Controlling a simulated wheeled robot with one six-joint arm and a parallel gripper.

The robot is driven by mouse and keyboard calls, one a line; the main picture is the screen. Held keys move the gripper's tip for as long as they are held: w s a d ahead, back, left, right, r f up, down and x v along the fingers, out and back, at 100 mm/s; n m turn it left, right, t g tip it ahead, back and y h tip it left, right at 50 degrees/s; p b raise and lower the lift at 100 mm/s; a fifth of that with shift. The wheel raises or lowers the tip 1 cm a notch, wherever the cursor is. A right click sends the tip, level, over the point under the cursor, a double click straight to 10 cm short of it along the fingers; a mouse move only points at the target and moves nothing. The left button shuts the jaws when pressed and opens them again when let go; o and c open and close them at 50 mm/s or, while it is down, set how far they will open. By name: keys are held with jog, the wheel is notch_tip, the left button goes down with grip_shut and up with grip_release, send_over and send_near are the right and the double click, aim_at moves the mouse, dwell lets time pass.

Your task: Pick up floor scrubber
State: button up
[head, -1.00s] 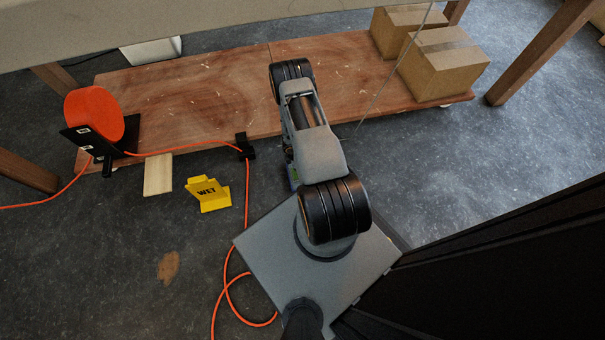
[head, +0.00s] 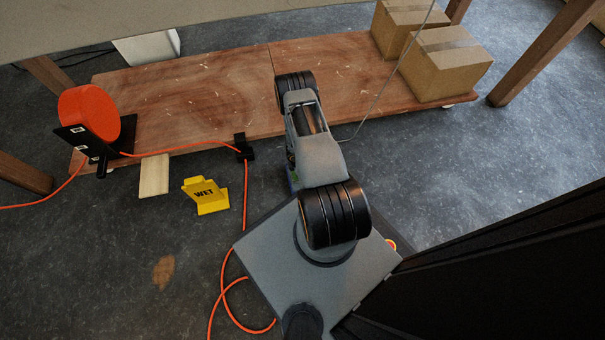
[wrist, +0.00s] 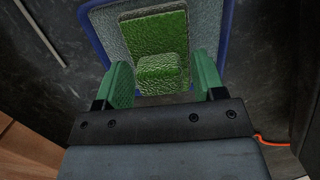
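The floor scrubber (wrist: 208,30) shows in the wrist view as a grey textured pad with a blue rim and a raised green grip block (wrist: 160,72). My gripper (wrist: 164,80) has its two green fingers apart, one on each side of the green block. A narrow gap shows between the block and each finger, so the gripper looks open. In the head view my arm hides my gripper and nearly all of the scrubber. Only a sliver of blue and green (head: 293,179) shows beside the arm.
A low wooden platform (head: 200,95) carries two cardboard boxes (head: 445,65) at right. An orange cable reel (head: 90,112) stands at its left end. Orange cable (head: 245,195) runs over the floor past a yellow WET sign (head: 206,196). A dark panel (head: 510,280) borders the right.

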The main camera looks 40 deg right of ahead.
jog(key=c, duration=0.8)
notch_tip(320, 180, up, 10)
jog(key=p, duration=0.4)
jog(key=shift+p, duration=0.4)
